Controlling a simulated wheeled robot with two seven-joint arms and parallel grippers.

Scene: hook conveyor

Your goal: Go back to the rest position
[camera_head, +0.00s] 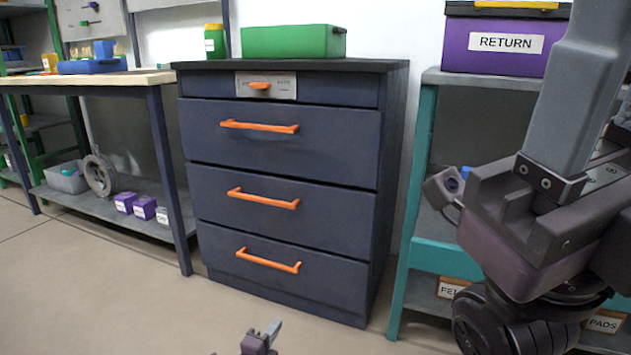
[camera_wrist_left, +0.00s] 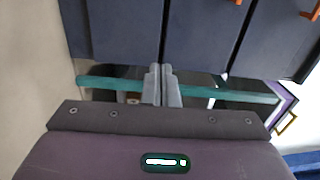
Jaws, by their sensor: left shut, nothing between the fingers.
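My left gripper (camera_head: 272,328) shows at the bottom edge of the head view, low in front of the dark blue drawer cabinet (camera_head: 285,150). Only its front end is in frame. In the left wrist view the two grey fingers (camera_wrist_left: 163,84) are pressed together with nothing between them. The fingers are apart from the cabinet, whose dark fronts fill the top of that view. My right arm fills the right side of the head view, folded up close to the camera. Its gripper cannot be made out.
The cabinet has orange handles (camera_head: 260,127), with all drawers shut, and a green box (camera_head: 293,42) on top. A teal-framed shelf (camera_head: 413,180) with a purple RETURN bin (camera_head: 505,45) stands right, partly behind my right arm. A wooden-topped bench (camera_head: 90,78) stands left. Floor (camera_head: 120,290) is clear front left.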

